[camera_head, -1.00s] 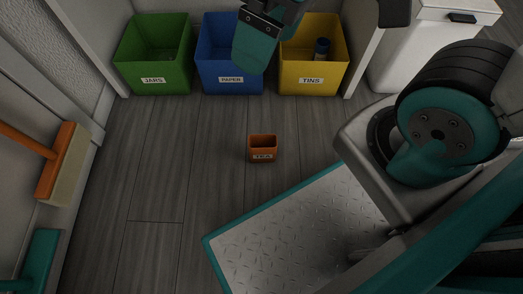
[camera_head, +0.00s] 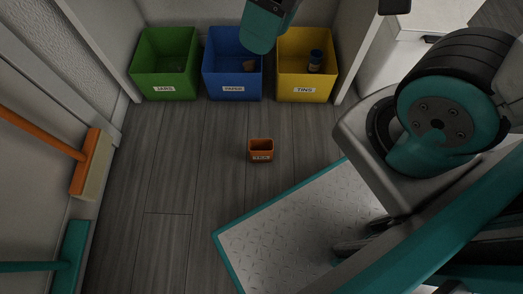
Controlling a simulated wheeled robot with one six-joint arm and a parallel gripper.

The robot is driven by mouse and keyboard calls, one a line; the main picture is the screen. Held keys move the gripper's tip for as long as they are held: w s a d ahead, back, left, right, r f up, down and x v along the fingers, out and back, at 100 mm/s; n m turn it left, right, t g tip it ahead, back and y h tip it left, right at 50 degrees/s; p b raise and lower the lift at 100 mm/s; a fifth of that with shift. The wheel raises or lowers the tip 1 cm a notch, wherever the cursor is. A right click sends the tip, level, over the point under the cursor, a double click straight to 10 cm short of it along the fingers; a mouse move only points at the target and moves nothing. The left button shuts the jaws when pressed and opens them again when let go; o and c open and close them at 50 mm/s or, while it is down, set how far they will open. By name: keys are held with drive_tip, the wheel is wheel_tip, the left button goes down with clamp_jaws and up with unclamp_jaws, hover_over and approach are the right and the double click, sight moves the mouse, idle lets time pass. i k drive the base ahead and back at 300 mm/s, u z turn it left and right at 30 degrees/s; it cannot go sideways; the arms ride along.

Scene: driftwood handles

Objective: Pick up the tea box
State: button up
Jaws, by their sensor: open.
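The tea box (camera_head: 261,150) is a small orange box with a dark recessed top and a pale label on its front. It stands upright on the grey plank floor, in front of the blue bin and clear of other things.
A green jars bin (camera_head: 165,90), a blue paper bin (camera_head: 233,88) holding a brown item, and a yellow tins bin (camera_head: 304,89) holding a dark blue can (camera_head: 315,62) line the back. An orange broom (camera_head: 92,160) and teal broom (camera_head: 72,258) stand left.

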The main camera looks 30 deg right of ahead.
sight(261, 152)
drive_tip(key=k, duration=1.2)
drive_tip(key=u, duration=0.75)
drive_tip(key=i, duration=1.1)
drive_tip(key=z, duration=0.65)
